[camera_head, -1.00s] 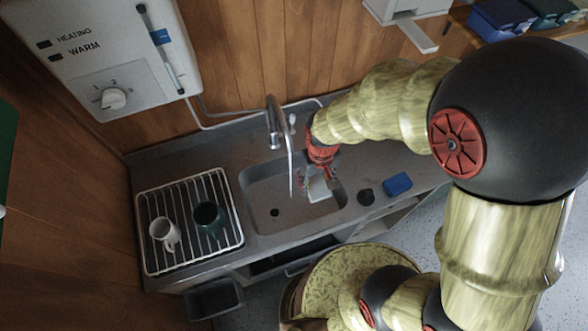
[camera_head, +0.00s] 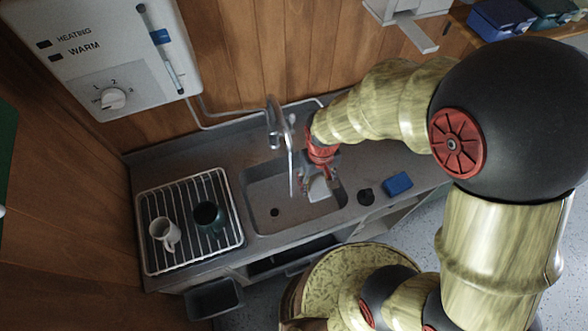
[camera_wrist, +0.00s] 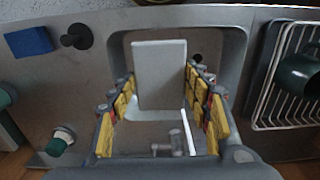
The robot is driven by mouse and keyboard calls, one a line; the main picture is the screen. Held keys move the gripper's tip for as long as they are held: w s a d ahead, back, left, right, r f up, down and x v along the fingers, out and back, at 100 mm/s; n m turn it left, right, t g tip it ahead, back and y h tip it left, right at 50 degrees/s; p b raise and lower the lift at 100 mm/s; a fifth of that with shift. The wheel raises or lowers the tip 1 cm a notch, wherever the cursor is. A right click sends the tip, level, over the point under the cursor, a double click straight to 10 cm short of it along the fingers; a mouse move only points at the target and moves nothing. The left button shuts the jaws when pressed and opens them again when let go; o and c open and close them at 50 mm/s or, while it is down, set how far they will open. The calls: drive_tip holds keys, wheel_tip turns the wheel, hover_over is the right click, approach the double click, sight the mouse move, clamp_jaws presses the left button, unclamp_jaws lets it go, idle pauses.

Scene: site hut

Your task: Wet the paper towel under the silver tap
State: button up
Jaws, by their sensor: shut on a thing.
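The paper towel (camera_wrist: 159,75) is a pale grey-white flat rectangle between the yellow-padded fingers of my gripper (camera_wrist: 161,88) in the wrist view. My gripper is shut on it and holds it over the grey sink basin (camera_head: 262,195). In the head view, the towel (camera_head: 318,189) hangs below my gripper (camera_head: 317,176), in the right part of the basin. The silver tap (camera_head: 273,125) rises behind the sink, left of my gripper. A thin pale line drops from it, left of the towel and apart from it. I cannot tell whether it is water.
A wire rack (camera_head: 187,257) left of the sink holds a white mug (camera_head: 164,233) and a dark green mug (camera_head: 208,216). A black plug (camera_head: 366,196) and a blue sponge (camera_head: 398,184) lie right of the basin. A heater box (camera_head: 105,60) hangs on the wall at upper left.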

drive_tip(key=shift+s+d+r+p, duration=0.25)
drive_tip(key=shift+d+r+p, duration=0.05)
drive_tip(key=shift+r+p, duration=0.15)
drive_tip(key=shift+s+d+r+p, duration=1.4)
drive_tip(key=shift+s+d+r, duration=0.05)
drive_tip(key=shift+d+r, duration=0.15)
drive_tip(key=shift+f, duration=0.1)
